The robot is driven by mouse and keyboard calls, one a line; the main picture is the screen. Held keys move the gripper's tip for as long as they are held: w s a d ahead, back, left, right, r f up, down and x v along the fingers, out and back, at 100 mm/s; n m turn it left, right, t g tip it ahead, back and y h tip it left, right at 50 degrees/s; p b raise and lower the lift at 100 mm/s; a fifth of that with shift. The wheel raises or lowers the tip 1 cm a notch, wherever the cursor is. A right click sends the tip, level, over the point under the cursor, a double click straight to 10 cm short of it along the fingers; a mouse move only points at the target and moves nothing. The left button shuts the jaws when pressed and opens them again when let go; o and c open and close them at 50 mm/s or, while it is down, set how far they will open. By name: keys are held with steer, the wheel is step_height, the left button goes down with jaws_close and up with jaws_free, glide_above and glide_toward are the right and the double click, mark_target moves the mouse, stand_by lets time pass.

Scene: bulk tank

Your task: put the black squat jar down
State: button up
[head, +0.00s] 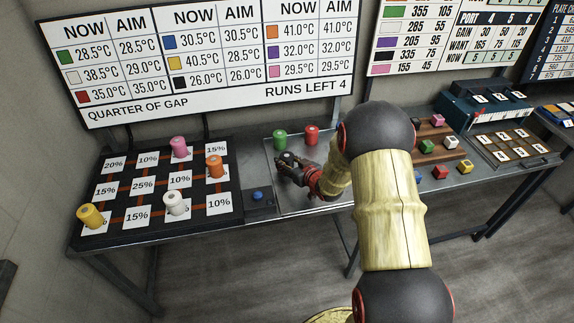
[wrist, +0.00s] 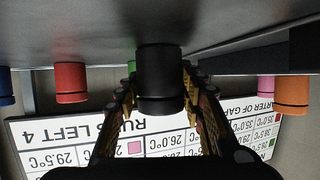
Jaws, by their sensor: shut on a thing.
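The black squat jar (wrist: 160,72) is between the two fingers of my gripper (wrist: 160,98) in the wrist view, which shows the scene upside down. The fingers are shut on its sides. Its base end is close to the grey table surface; I cannot tell whether it touches. In the head view the black jar (head: 288,157) shows at the tip of my gripper (head: 289,169), over the pale tray area (head: 310,200) in the middle of the table. My arm hides part of that area.
A green jar (head: 280,139) and a red jar (head: 311,135) stand just behind. A blue button (head: 257,196) is to the left. A dark percentage mat (head: 125,186) holds pink (head: 179,147), orange (head: 214,166), white (head: 175,203) and yellow (head: 90,216) jars. A blue jar (wrist: 5,86) shows in the wrist view.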

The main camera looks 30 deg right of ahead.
steer(key=o, duration=1.2)
steer(key=shift+f, duration=0.1)
steer(key=shift+o, duration=0.2)
